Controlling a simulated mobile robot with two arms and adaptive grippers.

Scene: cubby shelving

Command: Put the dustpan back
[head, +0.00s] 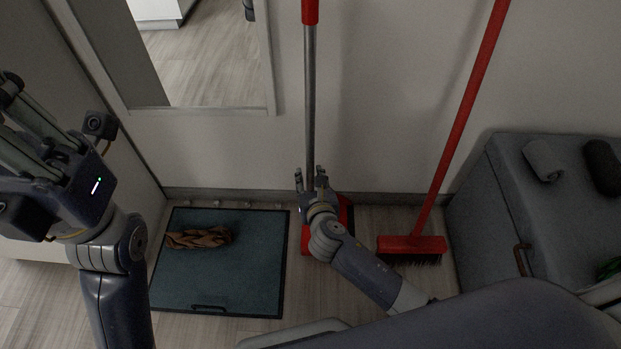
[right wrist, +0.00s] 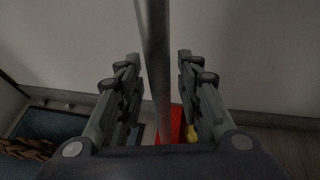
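The dustpan has a long grey metal handle (head: 310,95) with a red grip (head: 310,11) at the top. Its red pan (head: 346,215) is on the floor by the wall, partly hidden behind my right gripper and forearm. My right gripper (head: 311,178) is low on the handle. In the right wrist view the handle (right wrist: 154,50) runs between the spread fingers of the right gripper (right wrist: 157,60), with gaps on both sides. The red pan shows below (right wrist: 177,122). My left gripper (head: 35,125) is raised at the left, away from the dustpan; its fingertips are unclear.
A red broom (head: 412,244) leans on the wall to the right. A grey storage bench (head: 490,215) stands at far right with rolled items on top. A dark mat (head: 220,278) with a brown cloth (head: 199,237) lies on the floor at left. A mirror (head: 205,60) is on the wall.

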